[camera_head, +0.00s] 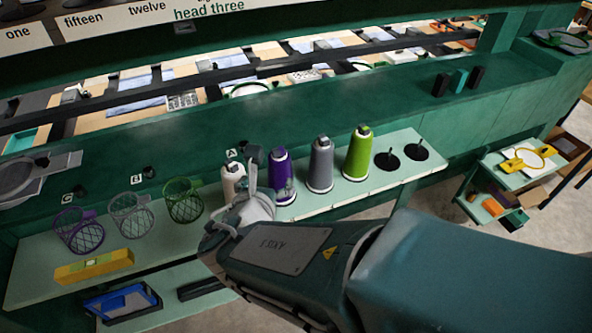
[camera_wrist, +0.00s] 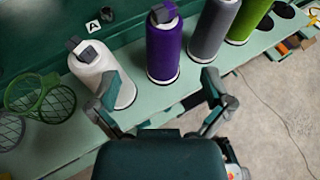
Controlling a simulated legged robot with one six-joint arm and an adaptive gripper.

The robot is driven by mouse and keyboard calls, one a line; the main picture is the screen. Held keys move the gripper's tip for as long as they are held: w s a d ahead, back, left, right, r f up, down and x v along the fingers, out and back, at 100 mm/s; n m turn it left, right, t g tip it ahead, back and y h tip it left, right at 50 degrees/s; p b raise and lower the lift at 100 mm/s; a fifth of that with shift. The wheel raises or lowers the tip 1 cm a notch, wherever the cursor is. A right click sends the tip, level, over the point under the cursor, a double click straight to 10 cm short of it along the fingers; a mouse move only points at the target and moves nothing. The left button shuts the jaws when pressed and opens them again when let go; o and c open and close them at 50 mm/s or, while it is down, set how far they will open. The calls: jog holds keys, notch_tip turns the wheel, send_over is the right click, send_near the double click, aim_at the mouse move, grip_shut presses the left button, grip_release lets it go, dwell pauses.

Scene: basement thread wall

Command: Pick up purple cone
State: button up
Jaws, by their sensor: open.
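The purple cone (camera_head: 281,172) of thread stands upright on the pale green shelf, between a white cone (camera_head: 233,180) on its left and a grey cone (camera_head: 320,165) on its right. In the wrist view the purple cone (camera_wrist: 164,50) stands ahead of my gripper (camera_wrist: 162,97), roughly between the lines of its two spread fingers. My gripper is open and empty. The left finger overlaps the white cone (camera_wrist: 100,72) in that view; whether it touches cannot be told. In the head view my gripper (camera_head: 252,172) partly hides the white cone.
A green cone (camera_head: 357,153) stands right of the grey one, beside two empty black holders (camera_head: 387,160). Wire baskets (camera_head: 183,200) hang at the left, above a yellow box (camera_head: 94,267). A dark green wall (camera_head: 330,110) rises behind the shelf (camera_head: 345,203). A trolley (camera_head: 515,172) stands at the right.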

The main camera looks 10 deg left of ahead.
aim_at(277, 167)
jog(key=x, duration=0.4)
jog(key=shift+w+a+f, duration=0.1)
jog(key=shift+a, duration=0.05)
jog(key=x, duration=0.5)
jog(key=shift+d+f, duration=0.15)
jog(key=shift+d, duration=0.25)
jog(key=shift+w+a+f, duration=0.15)
jog(key=shift+w, duration=0.1)
jog(key=c, duration=1.3)
